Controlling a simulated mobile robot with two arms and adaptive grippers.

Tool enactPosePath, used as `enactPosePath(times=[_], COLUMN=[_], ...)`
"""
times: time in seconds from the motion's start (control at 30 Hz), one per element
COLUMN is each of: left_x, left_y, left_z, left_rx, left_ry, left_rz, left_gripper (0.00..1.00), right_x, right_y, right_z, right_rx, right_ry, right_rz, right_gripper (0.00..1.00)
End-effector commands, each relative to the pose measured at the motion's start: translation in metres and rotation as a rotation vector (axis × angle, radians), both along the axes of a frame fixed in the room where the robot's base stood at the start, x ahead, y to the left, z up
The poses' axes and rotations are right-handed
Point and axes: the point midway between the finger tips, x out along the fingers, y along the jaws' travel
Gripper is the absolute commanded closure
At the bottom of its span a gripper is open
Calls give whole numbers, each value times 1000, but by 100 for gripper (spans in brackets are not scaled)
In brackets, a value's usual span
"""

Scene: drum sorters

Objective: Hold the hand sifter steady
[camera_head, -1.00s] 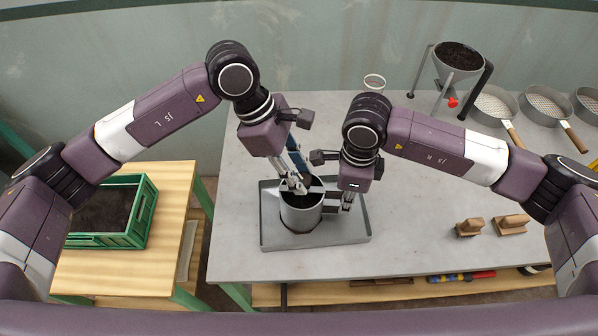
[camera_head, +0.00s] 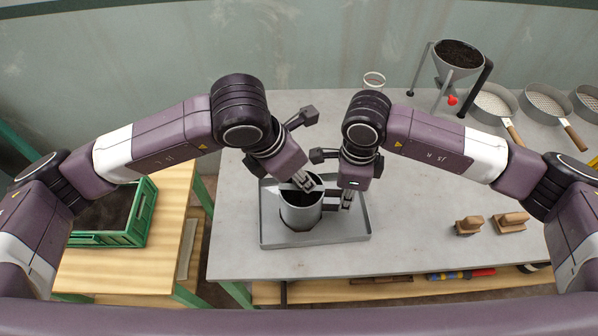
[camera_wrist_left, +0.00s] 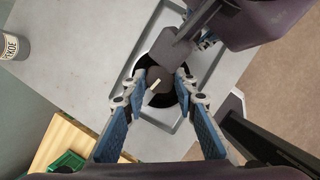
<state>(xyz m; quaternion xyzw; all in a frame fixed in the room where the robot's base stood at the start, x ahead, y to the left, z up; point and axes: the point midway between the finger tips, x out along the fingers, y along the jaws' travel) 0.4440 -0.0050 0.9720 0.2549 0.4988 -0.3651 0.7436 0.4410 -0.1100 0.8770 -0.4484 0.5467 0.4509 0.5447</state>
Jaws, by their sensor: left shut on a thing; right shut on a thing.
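The hand sifter (camera_head: 300,217) is a grey upright cylinder with a dark inside. It stands in a shallow grey tray (camera_head: 348,231). My left gripper (camera_head: 308,187) reaches down over the sifter's open top. In the left wrist view its fingertips (camera_wrist_left: 163,82) close on a small dark grey part at the sifter's mouth (camera_wrist_left: 158,101); its exact shape is unclear. My right gripper (camera_head: 336,203) is at the sifter's right side, shut on it low beside the wall. The exact grip point is partly hidden by the wrist.
A green crate (camera_head: 145,210) sits left. The tabletop's middle is clear.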

Motion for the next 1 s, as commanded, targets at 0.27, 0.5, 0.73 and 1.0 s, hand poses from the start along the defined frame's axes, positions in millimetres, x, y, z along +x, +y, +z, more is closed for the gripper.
enactPosePath(times=[0.27, 0.5, 0.73, 1.0], left_x=[-2, -3, -3, -3], left_y=[-2, -4, -5, -5], left_z=[0, 0, 0, 0], left_rx=[5, 9, 11, 14], left_ry=[-3, -5, -8, -9], left_rz=[260, 479, 650, 770], left_gripper=[98, 98, 98, 98], right_x=[1, 1, 1, 1], right_y=[-1, -1, -1, -1], right_z=[0, 0, 0, 0], right_rx=[-2, -2, -1, -1], right_ry=[-2, -2, -2, -2], right_rz=[-3, -3, -3, -3], right_gripper=[100, 100, 100, 100])
